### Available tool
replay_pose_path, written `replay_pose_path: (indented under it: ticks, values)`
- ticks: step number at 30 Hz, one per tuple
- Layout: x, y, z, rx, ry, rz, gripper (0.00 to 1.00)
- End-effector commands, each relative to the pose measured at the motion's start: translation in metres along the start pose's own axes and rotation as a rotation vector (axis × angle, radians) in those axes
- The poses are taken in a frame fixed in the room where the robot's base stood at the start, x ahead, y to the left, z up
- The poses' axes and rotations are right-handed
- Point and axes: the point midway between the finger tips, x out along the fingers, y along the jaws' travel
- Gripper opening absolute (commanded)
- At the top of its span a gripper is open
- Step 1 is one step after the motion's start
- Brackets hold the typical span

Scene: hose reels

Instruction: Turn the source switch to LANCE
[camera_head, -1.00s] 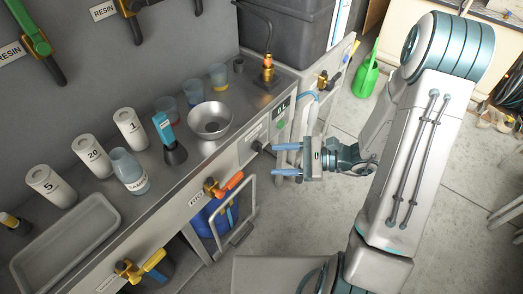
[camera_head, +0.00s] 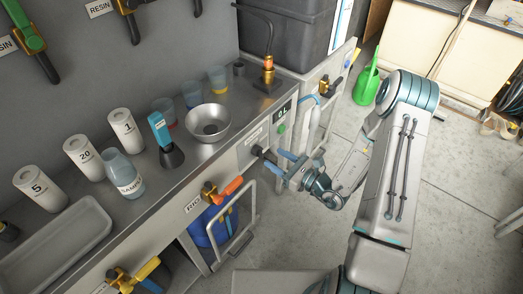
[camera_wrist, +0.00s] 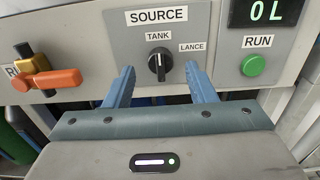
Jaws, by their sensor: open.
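The source switch (camera_wrist: 160,64) is a black rotary knob on a grey panel plate. In the wrist view its white mark points up at the TANK label (camera_wrist: 158,36). The LANCE label (camera_wrist: 191,47) is to the upper right of the knob. My gripper (camera_wrist: 162,80) is open, with one blue finger on each side below the knob, and nothing is between the fingers. In the head view my gripper (camera_head: 274,163) is in front of the panel, its fingertips close to the black knob (camera_head: 257,151). I cannot tell whether a finger touches the knob.
A green RUN button (camera_wrist: 254,65) and a display reading 0 L (camera_wrist: 266,12) are right of the switch. An orange-handled valve (camera_wrist: 45,78) sticks out to the left. A steel bowl (camera_head: 208,123) stands on the counter above. Open floor lies to the right.

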Motion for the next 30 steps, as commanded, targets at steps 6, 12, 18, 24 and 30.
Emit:
replay_pose_path:
  ticks: [6, 12, 18, 24, 30]
  values:
    - [0.042, 0.001, 0.000, -0.001, -0.001, 0.003, 0.51]
    - [0.063, 0.000, 0.000, 0.000, 0.000, 0.002, 0.51]
    - [0.067, 0.000, 0.000, 0.000, 0.001, 0.000, 0.51]
    - [0.067, 0.000, 0.000, 0.000, 0.000, 0.000, 0.39]
    - [0.070, 0.003, 0.000, 0.001, 0.000, 0.002, 0.07]
